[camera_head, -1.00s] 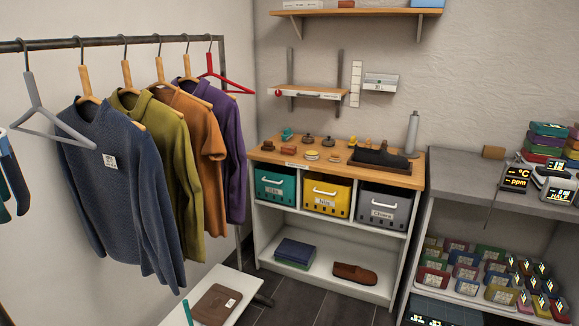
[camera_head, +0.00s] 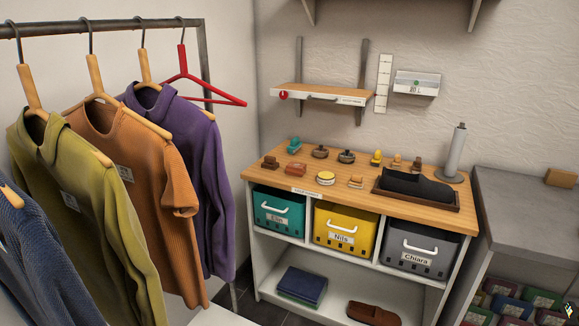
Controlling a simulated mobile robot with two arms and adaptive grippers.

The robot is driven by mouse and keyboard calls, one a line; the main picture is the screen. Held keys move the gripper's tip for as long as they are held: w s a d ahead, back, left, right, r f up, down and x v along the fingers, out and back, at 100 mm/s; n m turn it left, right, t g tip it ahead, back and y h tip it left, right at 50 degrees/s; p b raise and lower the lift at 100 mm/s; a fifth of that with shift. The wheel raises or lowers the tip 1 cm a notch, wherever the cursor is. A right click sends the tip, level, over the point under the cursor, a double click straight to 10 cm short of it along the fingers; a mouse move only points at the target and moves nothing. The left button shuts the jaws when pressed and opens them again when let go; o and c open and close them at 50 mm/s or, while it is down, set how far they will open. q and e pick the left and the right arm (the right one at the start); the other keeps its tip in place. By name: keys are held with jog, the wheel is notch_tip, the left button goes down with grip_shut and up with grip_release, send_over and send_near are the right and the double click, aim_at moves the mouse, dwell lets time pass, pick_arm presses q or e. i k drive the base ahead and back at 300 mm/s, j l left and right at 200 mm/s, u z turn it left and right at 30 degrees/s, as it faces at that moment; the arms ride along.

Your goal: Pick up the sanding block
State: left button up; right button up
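A plain tan block (camera_head: 560,177) lies on the grey counter at the right edge of the view. It could be the sanding block, but I cannot tell for sure. On the wooden bench top stand a small dark brown block (camera_head: 270,162) and a reddish-brown block (camera_head: 296,169), both too small to identify. Neither of my grippers is in view.
Bins sit below. Hanging clothes (camera_head: 130,160) fill the left. The grey counter (camera_head: 515,205) is mostly clear.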

aim_at(270, 163)
jog(key=u, duration=0.55)
jog(key=i+l+u, duration=0.2)
jog(key=l+u, duration=0.2)
jog(key=l, duration=0.15)
jog(key=i+l+u, duration=0.15)
jog(key=l+u, duration=0.2)
jog(key=l, duration=0.25)
jog(key=l+u, duration=0.4)
jog(key=l, duration=0.2)
